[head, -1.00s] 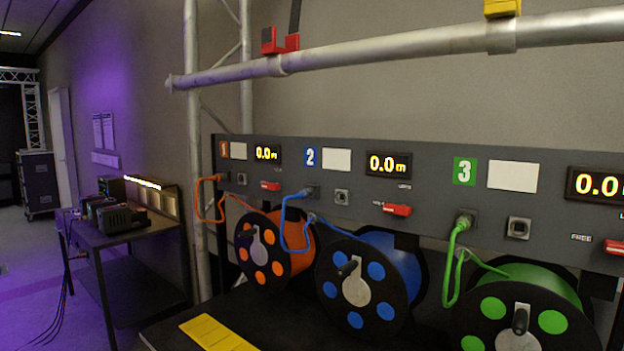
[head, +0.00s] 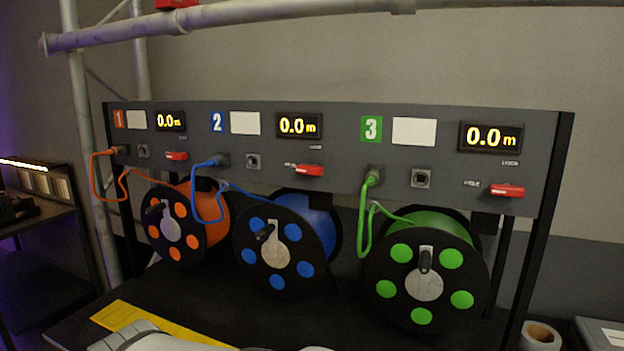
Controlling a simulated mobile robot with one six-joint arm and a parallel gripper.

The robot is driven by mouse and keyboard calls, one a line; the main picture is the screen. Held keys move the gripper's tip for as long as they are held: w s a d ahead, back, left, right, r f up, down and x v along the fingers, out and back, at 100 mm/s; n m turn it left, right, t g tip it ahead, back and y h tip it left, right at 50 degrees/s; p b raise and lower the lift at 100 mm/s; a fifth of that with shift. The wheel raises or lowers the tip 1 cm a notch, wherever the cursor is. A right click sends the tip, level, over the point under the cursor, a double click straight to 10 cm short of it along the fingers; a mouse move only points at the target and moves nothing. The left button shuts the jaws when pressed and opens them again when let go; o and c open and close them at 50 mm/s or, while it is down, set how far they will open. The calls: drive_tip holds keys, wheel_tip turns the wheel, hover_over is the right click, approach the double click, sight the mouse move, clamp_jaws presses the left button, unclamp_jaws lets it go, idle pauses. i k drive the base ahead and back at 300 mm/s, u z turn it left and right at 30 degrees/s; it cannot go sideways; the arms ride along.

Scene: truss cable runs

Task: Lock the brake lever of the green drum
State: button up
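The green drum (head: 438,228) stands at the right of the row, a black-flanged reel with green discs and a dark crank handle (head: 425,262). Its red brake lever (head: 507,190) is on the grey panel above and right of it, below the third display (head: 490,137). The lever lies roughly horizontal. A small label sits above it and another to its left; both are too small to read surely. A green cable (head: 364,215) runs from a panel socket to the drum.
The orange drum (head: 203,203) and blue drum (head: 310,218) stand to the left, with their own red levers (head: 176,156) (head: 309,170). A yellow strip (head: 150,322) lies on the black bench. A tape roll (head: 540,337) is at lower right. A truss pipe (head: 240,14) crosses above.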

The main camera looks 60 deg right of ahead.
sight(506, 190)
drive_tip(key=z, duration=2.5)
drive_tip(key=k, duration=0.25)
drive_tip(key=z, duration=1.75)
drive_tip(key=k, duration=0.25)
drive_tip(key=u, duration=0.05)
